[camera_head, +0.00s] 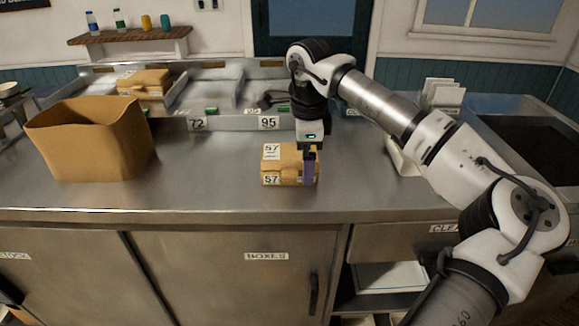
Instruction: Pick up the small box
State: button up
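The small box (279,168) is brown cardboard with white labels on its top and front, which seem to read 57 or S7. It sits upright on the steel counter, near the front edge and right of the paper bag. My gripper (309,166) points straight down at the box's right end. One dark finger shows in front of the box's near face; the other finger is hidden. I cannot tell whether the fingers touch the box or stand just clear of it.
A large open brown paper bag (92,142) stands at the left of the counter (215,190). Behind are steel bins (230,122) labelled 72 and 95, with another brown box (145,80) at back left. A card holder (440,95) stands right, behind my arm. Counter around the box is clear.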

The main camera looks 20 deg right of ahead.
jog(key=shift+f, duration=0.7)
jog(key=c, duration=1)
jog(key=shift+c, duration=0.7)
jog(key=shift+w+r, duration=0.1)
jog(key=shift+r, duration=0.05)
